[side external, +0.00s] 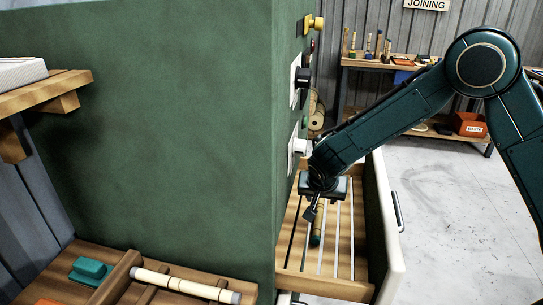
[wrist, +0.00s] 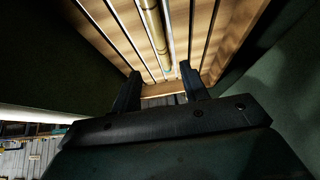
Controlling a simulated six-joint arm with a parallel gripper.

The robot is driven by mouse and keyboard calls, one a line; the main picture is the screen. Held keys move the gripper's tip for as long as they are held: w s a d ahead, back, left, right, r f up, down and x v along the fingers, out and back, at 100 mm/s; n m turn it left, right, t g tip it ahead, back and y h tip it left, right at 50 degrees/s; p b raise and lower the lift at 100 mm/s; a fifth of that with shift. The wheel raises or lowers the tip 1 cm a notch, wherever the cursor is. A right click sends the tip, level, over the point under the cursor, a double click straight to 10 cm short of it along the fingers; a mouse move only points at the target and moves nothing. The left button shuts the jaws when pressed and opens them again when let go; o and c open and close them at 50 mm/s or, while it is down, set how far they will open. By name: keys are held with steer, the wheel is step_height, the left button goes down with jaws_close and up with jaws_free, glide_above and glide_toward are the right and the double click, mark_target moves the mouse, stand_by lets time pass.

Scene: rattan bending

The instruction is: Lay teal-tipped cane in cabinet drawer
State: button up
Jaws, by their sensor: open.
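The cabinet drawer (side external: 326,285) is pulled out from the green cabinet (side external: 160,130). Its wooden floor has thin lengthwise dividers. A tan cane (side external: 318,226) with a dark teal tip lies lengthwise in the drawer between dividers, partly hidden by my gripper. In the wrist view the cane (wrist: 155,30) runs along the slatted drawer floor (wrist: 215,35), ahead of my fingers. My gripper (side external: 311,213) is over the drawer, close above the cane. In the wrist view my gripper (wrist: 161,84) has its two fingers apart with nothing held between them.
A wooden tray (side external: 121,272) at the lower left holds a pale cane with grey ends (side external: 185,284) and a teal block (side external: 90,270). Knobs (side external: 303,76) stick out from the cabinet front.

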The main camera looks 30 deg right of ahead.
steer(key=s+d+r+n+y, duration=0.3)
steer(key=s+d+r+n, duration=0.1)
steer(key=s+r, duration=1.15)
steer(key=s+r+n, duration=0.2)
steer(key=s, duration=0.6)
steer(key=s+r+n+t+y, duration=0.1)
steer(key=s+r+n, duration=0.2)
steer(key=s, duration=0.6)
steer(key=shift+d+y, duration=0.3)
steer(key=shift+d, duration=0.05)
steer(key=shift+r, duration=0.1)
